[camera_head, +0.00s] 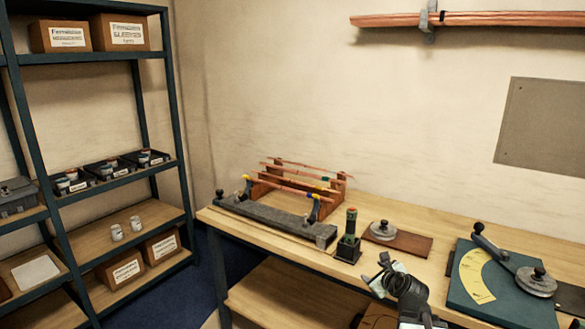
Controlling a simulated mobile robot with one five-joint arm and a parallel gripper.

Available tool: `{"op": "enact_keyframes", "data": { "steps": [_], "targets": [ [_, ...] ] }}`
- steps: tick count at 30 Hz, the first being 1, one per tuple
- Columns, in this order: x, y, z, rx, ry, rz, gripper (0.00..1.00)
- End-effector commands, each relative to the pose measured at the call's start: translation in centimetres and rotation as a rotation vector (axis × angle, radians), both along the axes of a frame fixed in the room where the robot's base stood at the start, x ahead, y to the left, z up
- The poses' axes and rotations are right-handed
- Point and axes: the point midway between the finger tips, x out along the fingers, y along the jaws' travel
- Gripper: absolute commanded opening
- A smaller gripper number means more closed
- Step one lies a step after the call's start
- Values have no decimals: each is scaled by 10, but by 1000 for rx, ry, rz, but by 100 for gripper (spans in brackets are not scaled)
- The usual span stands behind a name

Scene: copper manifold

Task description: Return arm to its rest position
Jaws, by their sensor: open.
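My gripper (386,268) shows at the bottom centre right, above the front edge of the wooden workbench (425,292). It is open, and I see nothing between its fingers. My arm reaches up from the bottom edge of the view. The gripper is in front of a dark holder with a green-banded cylinder (349,235) and a brown board with a round metal weight (383,229). Most of my arm is outside the view.
A grey fixture (275,221) with copper tubes on brown supports (298,187) stands at the bench's left. A teal board with a yellow scale (475,275) and lever lies right. A shelf rack (96,57) stands left. Copper pipes (480,18) hang on the wall.

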Motion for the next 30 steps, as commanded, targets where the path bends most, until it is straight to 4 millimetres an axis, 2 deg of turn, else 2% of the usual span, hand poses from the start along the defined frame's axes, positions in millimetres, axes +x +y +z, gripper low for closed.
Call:
{"op": "enact_keyframes", "data": {
  "steps": [1,3,5,6,7,9,12,15,18,21,30],
  "targets": [
    [-3,47,-9,-115,56,145,55],
    [-17,104,-29,-320,141,386,55],
    [-39,147,-49,-536,218,640,55],
    [-57,165,-63,-682,265,820,55],
    [-71,173,-72,-782,297,949,55],
    [-103,173,-90,-981,368,1240,55],
    [-143,150,-105,-1168,439,1617,55],
    [-173,136,-110,-1256,444,1928,55],
    [-187,132,-110,-1290,397,2121,55],
    [-190,135,-110,-1314,352,2198,55],
    [-189,136,-110,-1322,341,2206,55]
  ]
}}
